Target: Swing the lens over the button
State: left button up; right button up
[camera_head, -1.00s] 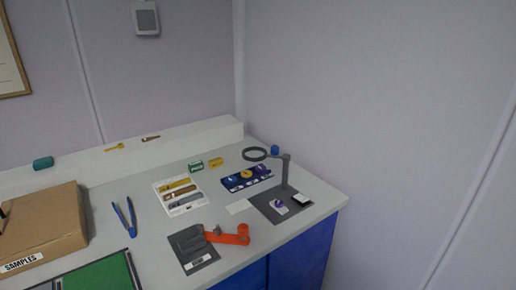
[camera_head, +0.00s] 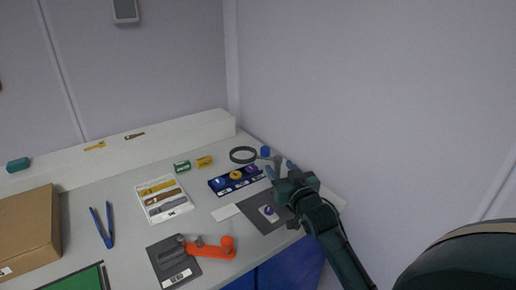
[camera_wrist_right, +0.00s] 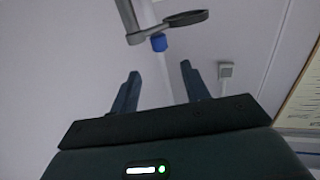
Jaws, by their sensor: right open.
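The lens (camera_head: 243,155) is a dark ring on a swing arm, over the back right of the bench behind the blue panel. A blue knob (camera_head: 265,152) sits by its arm. My right gripper (camera_head: 281,170) hides most of the post. My right gripper is open and empty beside the lens arm. In the right wrist view the lens (camera_wrist_right: 187,18) and knob (camera_wrist_right: 159,42) show beyond the open fingers (camera_wrist_right: 160,72). My left gripper is out of view.
A blue panel with dials (camera_head: 220,188) lies left of the base plate. An orange-handled device (camera_head: 207,247) stands in front. A white tray (camera_head: 150,187), blue tweezers (camera_head: 103,225) and a cardboard box (camera_head: 25,225) are farther left. The wall is close behind the lens.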

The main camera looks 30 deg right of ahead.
aim_at(267, 152)
jog(key=w, duration=0.3)
jog(key=w+d, duration=0.1)
jog(key=w, duration=0.3)
jog(key=w+d, duration=0.1)
jog(key=w, duration=0.3)
jog(key=shift+w+p, duration=0.2)
jog(key=shift+p, duration=0.15)
grip_shut()
